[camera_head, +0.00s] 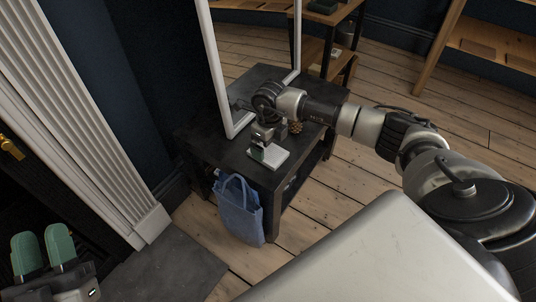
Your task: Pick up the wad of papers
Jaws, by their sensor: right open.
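The wad of papers (276,157) is a small white stack lying on the dark table, near its front edge. My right gripper (264,147) reaches in from the right and is just above the wad's far left part, with a green finger pad over or beside its left edge. I cannot tell whether it touches the papers. It is open. My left gripper (43,250) is at the bottom left, far from the table, with its two green finger pads pointing up and a narrow gap between them.
The dark table (208,149) also bears a white upright frame (216,70) and a small brown patterned object (295,127). A blue bag (240,208) hangs at its front. Shelves stand behind. Wooden floor (320,210) is open in front.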

